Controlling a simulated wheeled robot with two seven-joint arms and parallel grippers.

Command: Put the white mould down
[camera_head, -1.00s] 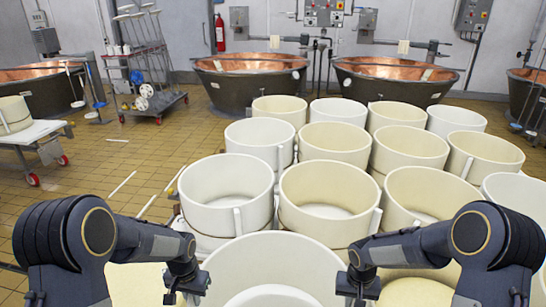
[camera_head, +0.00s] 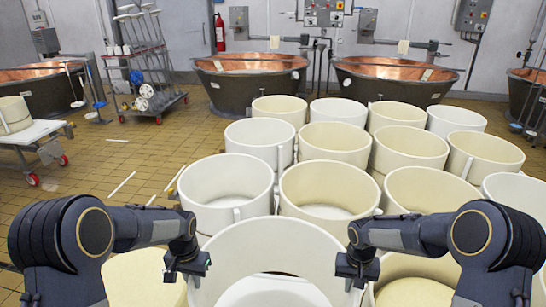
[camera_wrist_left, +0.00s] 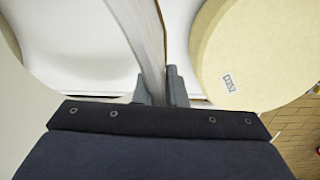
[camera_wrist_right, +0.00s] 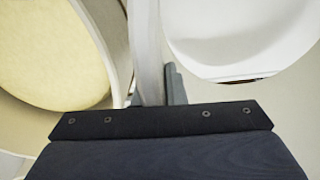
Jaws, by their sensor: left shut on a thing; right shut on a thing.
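The white mould (camera_head: 270,243) is a large round tub at the bottom middle of the head view, between my two grippers. My left gripper (camera_head: 192,267) is shut on its left wall, which also shows between the fingers in the left wrist view (camera_wrist_left: 147,40). My right gripper (camera_head: 352,270) is shut on its right wall, seen in the right wrist view (camera_wrist_right: 145,45). The mould looks about level. Its lower part is cut off by the frame, so I cannot tell whether its underside touches anything.
Cream and white moulds stand close together just beyond, the nearest being a white one (camera_head: 226,190) and a cream one (camera_head: 328,188). A pale cream round block (camera_head: 143,278) lies left of the held mould. Copper vats (camera_head: 250,77) stand at the back. Tiled floor is open at left.

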